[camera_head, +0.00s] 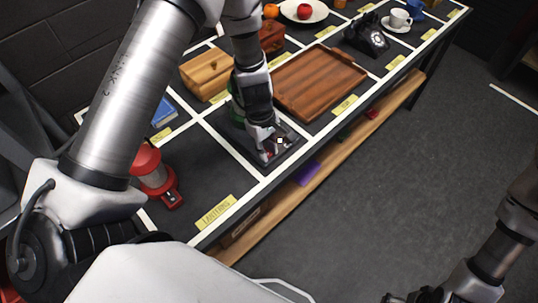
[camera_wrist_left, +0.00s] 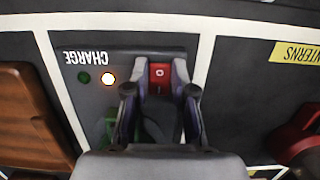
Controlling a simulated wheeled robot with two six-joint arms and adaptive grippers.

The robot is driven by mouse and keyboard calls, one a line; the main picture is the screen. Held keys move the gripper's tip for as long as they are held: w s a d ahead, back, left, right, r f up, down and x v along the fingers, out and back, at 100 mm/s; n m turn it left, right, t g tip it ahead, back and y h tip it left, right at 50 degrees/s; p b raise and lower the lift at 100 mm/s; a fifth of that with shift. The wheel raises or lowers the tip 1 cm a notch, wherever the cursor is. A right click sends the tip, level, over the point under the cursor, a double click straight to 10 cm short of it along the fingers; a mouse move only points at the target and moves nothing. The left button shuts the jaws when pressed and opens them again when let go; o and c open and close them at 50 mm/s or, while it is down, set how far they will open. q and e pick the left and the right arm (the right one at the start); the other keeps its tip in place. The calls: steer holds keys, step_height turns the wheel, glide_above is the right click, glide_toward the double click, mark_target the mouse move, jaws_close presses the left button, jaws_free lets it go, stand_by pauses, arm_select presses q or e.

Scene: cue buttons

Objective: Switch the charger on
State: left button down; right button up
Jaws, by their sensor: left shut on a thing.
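The charger (camera_head: 288,152) is a dark grey plate on the table, marked CHARGE in the left wrist view (camera_wrist_left: 95,100). It bears a red switch (camera_wrist_left: 159,72) with a white 0 mark, a dark green lamp (camera_wrist_left: 84,77) and a brightly lit, pale lamp (camera_wrist_left: 108,78). The lit lamp also shows in the head view (camera_head: 280,141). My left gripper (camera_head: 268,152) points down at the charger, its fingers (camera_wrist_left: 160,85) closed on either side of the red switch. The switch's lower part is partly shaded. My right gripper (camera_head: 425,296) is at the bottom right edge, mostly cut off.
A green object (camera_head: 236,97) stands behind my left gripper, mostly hidden. A red lantern (camera_head: 152,170) is left of the charger, a wooden tray (camera_head: 318,80) and wooden box (camera_head: 206,73) beyond. A black telephone (camera_head: 366,38) stands farther back. The floor at right is clear.

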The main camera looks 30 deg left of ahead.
arm_select(q)
steer(key=shift+a+h, duration=0.15)
steer(key=shift+h, duration=0.45)
steer(key=c, duration=1)
jaws_free()
steer(key=shift+o, duration=0.2)
steer(key=shift+w+r, duration=0.1)
steer(key=v, duration=1.1)
steer(key=shift+w+a+r, duration=0.15)
steer(key=shift+a+r, duration=0.05)
steer(key=shift+r, duration=0.15)
